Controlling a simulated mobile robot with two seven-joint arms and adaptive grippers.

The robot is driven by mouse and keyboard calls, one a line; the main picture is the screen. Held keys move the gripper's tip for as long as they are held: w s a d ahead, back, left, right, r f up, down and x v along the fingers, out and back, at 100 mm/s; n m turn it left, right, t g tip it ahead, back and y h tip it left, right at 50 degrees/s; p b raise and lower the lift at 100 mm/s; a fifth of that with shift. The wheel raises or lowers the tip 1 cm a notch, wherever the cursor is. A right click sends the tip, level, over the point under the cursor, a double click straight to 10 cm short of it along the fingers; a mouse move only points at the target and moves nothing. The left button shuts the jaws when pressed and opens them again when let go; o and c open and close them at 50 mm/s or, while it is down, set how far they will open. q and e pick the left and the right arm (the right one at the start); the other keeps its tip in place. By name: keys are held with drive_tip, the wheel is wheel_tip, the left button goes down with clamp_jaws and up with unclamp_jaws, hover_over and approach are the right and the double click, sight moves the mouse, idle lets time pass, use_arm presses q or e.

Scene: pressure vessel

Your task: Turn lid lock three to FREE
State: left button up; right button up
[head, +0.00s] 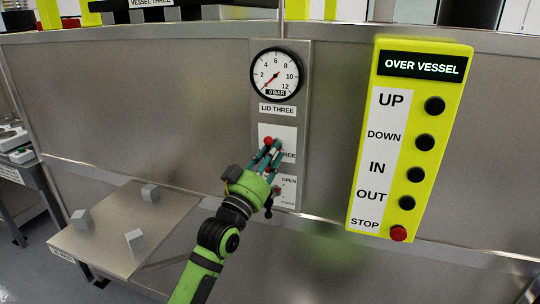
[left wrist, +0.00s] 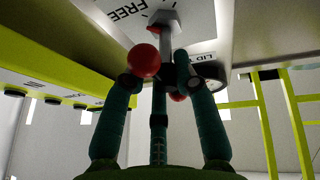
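The lid lock three handle with its red knob (head: 268,140) is on the panel under the gauge, beside a label of which "REE" shows. In the left wrist view the red knob (left wrist: 144,60) and grey stem stand among the fingers, with a second red end behind. My left gripper (head: 268,157) is at the handle, its teal fingers on several sides of it. The left wrist view shows the fingers (left wrist: 158,78) spread around the handle; whether they press on it cannot be told. The gripper hides part of the label. My right gripper is not in view.
A dial gauge (head: 276,74) sits above the "LID THREE" label. A lower control (head: 278,191) marked "OPEN" is close below my gripper. A yellow "OVER VESSEL" button box (head: 462,110) is to the right. A metal shelf (head: 105,235) with small grey blocks is lower left.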

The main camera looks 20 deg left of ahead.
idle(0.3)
use_arm(q)
drive_tip(key=v, duration=1.2)
